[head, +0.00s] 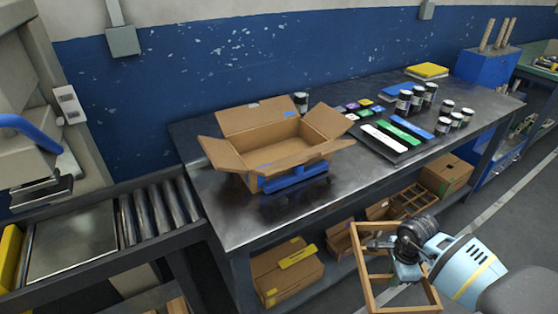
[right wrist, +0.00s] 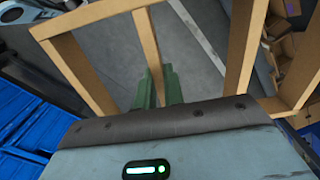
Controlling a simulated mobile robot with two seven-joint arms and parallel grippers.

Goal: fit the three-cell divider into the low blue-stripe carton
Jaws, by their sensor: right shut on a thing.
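The open carton (head: 254,184) stands on the metal bench with its flaps spread outward. Blue shows along its lower front, and its inside looks empty. My right gripper (head: 380,243) is shut on the three-cell divider (head: 373,299), a light-brown frame with cross bars, held tilted in front of the bench, apart from the carton. In the right wrist view the green fingers (right wrist: 160,88) close around a middle bar of the divider (right wrist: 246,45). My left gripper is not in view.
The metal bench (head: 222,217) has a dark tray (head: 411,150) with coloured strips, several dark jars (head: 403,102) and a yellow pad (head: 427,70). Brown cartons (head: 287,275) lie on the lower shelf. A roller conveyor (head: 158,211) adjoins at left. Bench top right of the carton has some clear room.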

